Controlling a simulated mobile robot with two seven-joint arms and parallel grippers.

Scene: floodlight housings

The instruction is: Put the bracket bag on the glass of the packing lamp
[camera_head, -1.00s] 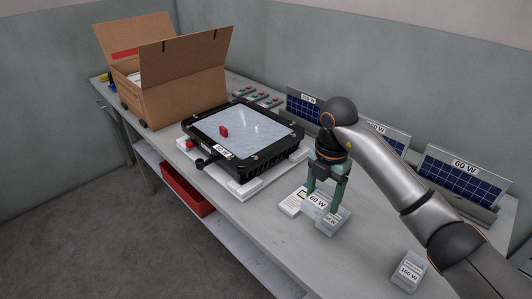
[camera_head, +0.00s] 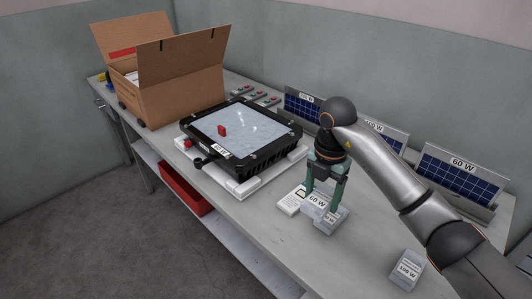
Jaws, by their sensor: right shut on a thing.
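The packing lamp (camera_head: 222,153) is a black floodlight housing lying glass-up on a white stand. Its pale glass (camera_head: 255,128) faces up, with a small red object on it. My right gripper (camera_head: 323,202) points down at the bench right of the lamp. It is shut on a clear-grey bag labelled 60 W (camera_head: 317,201), apparently the bracket bag. The bag is at or very near bench height; I cannot tell whether it touches. A second labelled grey bag or part (camera_head: 329,218) shows just in front of it, partly overlapping. My left gripper is out of view.
A white leaflet (camera_head: 289,202) lies left of the gripper. A 100 W bag (camera_head: 406,269) lies at the front right. Blue panels in stands (camera_head: 461,178) line the back. An open cardboard box (camera_head: 180,85) stands left; a red bin (camera_head: 185,190) sits below the bench.

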